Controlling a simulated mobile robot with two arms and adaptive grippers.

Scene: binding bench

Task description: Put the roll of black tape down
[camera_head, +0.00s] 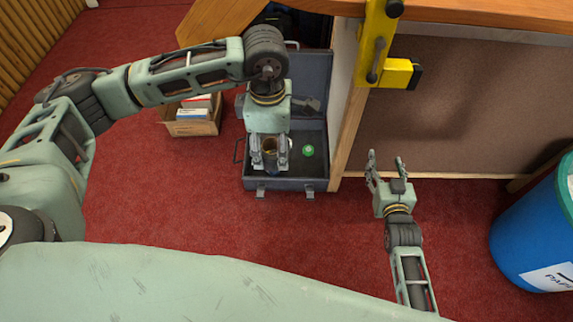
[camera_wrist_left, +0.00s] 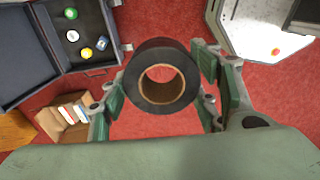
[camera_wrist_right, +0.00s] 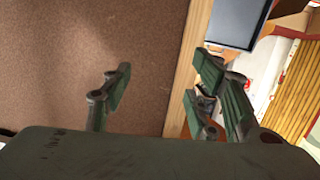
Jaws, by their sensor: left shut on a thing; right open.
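My left gripper (camera_head: 270,150) is shut on the roll of black tape (camera_wrist_left: 181,57), which has a brown core. In the left wrist view the roll sits between the finger pads, with red carpet showing through its hole. In the head view the gripper overlaps the front of an open grey case (camera_head: 312,183) and mostly hides the roll. The case (camera_wrist_left: 92,57) lies at upper left in the left wrist view, with several small coloured rolls inside. My right gripper (camera_head: 387,168) is open and empty; its spread fingers also show in the right wrist view (camera_wrist_right: 160,88).
A cardboard box (camera_head: 203,128) with small packets stands left of the case. A wooden-topped bench with a brown panel (camera_head: 455,110) is at right. A yellow clamp (camera_head: 376,45) is on its edge. A blue bin (camera_head: 530,235) stands far right. Red carpet (camera_head: 165,215) in front is clear.

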